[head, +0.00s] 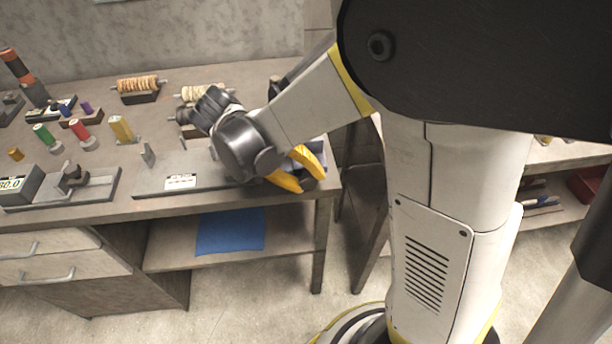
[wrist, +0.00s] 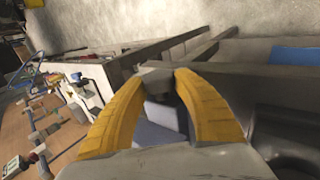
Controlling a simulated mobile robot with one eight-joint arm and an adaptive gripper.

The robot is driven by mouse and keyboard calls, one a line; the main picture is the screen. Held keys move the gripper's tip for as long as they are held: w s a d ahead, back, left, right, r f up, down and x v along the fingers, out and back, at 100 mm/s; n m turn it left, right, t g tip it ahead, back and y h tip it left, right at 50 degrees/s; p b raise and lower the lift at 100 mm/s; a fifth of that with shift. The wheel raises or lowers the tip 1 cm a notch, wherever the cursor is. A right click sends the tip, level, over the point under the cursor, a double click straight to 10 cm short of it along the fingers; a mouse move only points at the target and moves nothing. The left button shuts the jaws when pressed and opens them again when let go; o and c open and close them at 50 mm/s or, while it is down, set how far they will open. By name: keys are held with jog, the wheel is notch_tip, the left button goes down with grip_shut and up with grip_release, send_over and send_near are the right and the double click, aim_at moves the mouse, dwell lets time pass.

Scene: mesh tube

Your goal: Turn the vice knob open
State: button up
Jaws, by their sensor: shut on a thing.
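The vice is partly visible in the head view as a long grey base with a white label (head: 180,182) and a small upright plate (head: 147,154) near the front edge of the workbench. Its right end is hidden behind my wrist and gripper. My gripper (head: 311,183) has two curved yellow fingers at the bench's right front corner. In the wrist view my gripper (wrist: 161,76) has its fingertips closed around a small grey piece (wrist: 156,74), which appears to be the vice knob. Most of the knob is hidden, so its turn cannot be told.
A device with a digital readout (head: 22,186) stands at the left. Coloured spools (head: 79,130) and wound rolls (head: 139,84) stand farther back. A blue sheet (head: 231,231) lies on the lower shelf. A gap lies right of the bench.

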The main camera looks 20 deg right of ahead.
jog(key=o, duration=1.2)
jog(key=shift+c, duration=0.2)
